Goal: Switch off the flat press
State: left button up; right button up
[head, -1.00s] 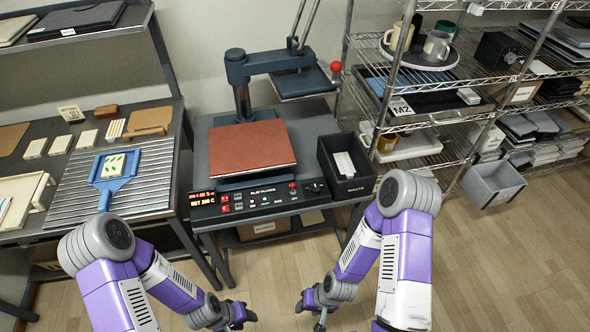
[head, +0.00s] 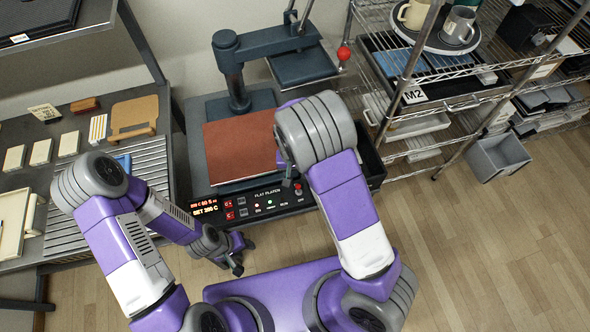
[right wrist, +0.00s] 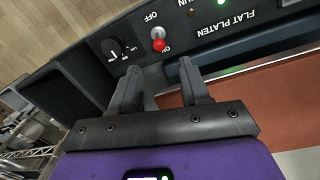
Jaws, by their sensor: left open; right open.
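The flat press has a red-brown platen (head: 238,150) and a black control panel (head: 245,205) with a lit red display. The red-tipped power switch (head: 298,190) is at the panel's right end. In the right wrist view the switch (right wrist: 158,43) sits between OFF and ON marks, its red tip toward ON. A green lamp (right wrist: 222,2) is lit. My right gripper (right wrist: 160,80) is open and empty, its fingers pointing at the panel just short of the switch. In the head view it is mostly hidden by my right arm. My left gripper (head: 235,260) is open and empty, in front of the press.
A black dial (right wrist: 116,50) is beside the switch. The upper press plate (head: 302,66) is swung aside to the back right, near a red knob (head: 344,53). A wire shelf (head: 440,75) stands right. A left table holds a ribbed tray (head: 60,215) and small blocks.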

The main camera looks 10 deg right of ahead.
aim_at(298, 185)
jog(key=f, duration=0.2)
jog(key=f+b, duration=0.1)
jog(key=f, duration=0.4)
jog(key=shift+s+d+f+b, duration=0.1)
jog(key=shift+d+f+b, duration=0.05)
jog(key=shift+d+b, duration=0.2)
grip_shut()
